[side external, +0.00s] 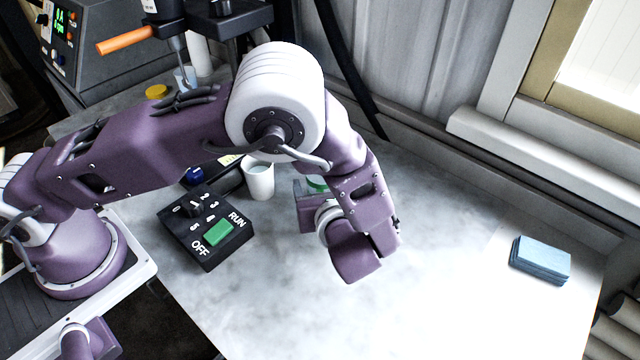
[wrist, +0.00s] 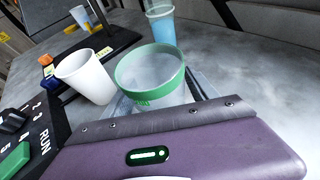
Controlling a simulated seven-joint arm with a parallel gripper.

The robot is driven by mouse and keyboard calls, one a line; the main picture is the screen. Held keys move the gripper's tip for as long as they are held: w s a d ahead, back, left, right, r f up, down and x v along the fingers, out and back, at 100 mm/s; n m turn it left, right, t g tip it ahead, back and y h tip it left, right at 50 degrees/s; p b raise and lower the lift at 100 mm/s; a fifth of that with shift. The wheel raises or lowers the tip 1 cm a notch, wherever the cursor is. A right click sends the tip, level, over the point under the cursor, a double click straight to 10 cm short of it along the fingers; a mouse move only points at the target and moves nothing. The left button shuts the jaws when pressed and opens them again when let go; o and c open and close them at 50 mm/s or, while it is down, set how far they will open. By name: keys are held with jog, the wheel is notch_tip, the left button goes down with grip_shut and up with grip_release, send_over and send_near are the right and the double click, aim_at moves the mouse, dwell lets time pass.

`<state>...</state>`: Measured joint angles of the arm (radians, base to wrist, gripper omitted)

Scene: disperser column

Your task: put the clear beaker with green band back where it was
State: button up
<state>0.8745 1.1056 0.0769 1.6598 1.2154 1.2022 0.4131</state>
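The clear beaker with green band (wrist: 150,80) is in the wrist view, just beyond the purple gripper body, its open rim facing up toward the camera. A grey finger shows close along each side of it, so it lies between the fingers of my gripper (wrist: 163,100). Whether the fingers press on it is not clear. In the side view only a sliver of its green band (side external: 317,184) shows beside my gripper (side external: 318,205); the wrist hides the rest. I cannot tell whether its base touches the table.
A white cup (side external: 258,180) stands left of my gripper, beside the control box (side external: 206,226). A cup of blue liquid (wrist: 162,28) stands beyond the beaker. The disperser (side external: 180,50) is at the back left. Blue pads (side external: 540,260) lie right. The front table is clear.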

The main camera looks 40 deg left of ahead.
jog(key=shift+d+r, duration=0.1)
jog(key=shift+r, duration=0.1)
jog(key=v, duration=1.2)
jog(key=s+a+r+n+g+h, duration=0.4)
jog(key=a+r+n+g, duration=0.2)
jog(key=a+r+n, duration=0.6)
jog(key=s+a+r+n+t+h, duration=0.1)
jog(key=s+a+r+n+h, duration=0.1)
jog(key=s+n, duration=0.4)
jog(key=s+a+r+n+t+h, duration=0.2)
jog(key=s+r+n+h, duration=0.2)
jog(key=s+n, duration=0.3)
jog(key=shift+a+r+n+h, duration=0.15)
jog(key=shift+r+n+h, duration=0.15)
